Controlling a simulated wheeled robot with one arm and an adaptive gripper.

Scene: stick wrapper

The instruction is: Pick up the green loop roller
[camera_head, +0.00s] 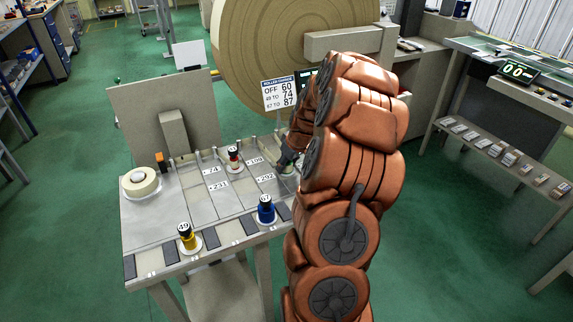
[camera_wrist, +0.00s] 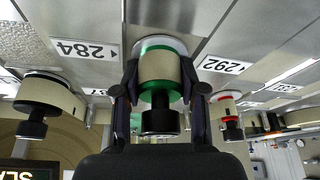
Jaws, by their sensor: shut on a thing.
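The green loop roller (camera_wrist: 158,66) is a pale cylinder with green bands and a black knob, in the middle of the wrist view. My gripper (camera_wrist: 160,82) has one dark finger on each side of it and is shut on it. The roller's pale end disc is at or close to the grey panel; I cannot tell whether it touches. In the head view my gripper (camera_head: 287,160) is at the right back of the table, and my arm hides most of the roller there.
On the grey table (camera_head: 152,230) stand a yellow roller (camera_head: 187,237), a blue roller (camera_head: 265,210) and a red-banded roller (camera_head: 234,160). A pale roll (camera_head: 139,183) lies at the left. A sign (camera_head: 280,92) and a large tan drum (camera_head: 262,35) stand behind.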

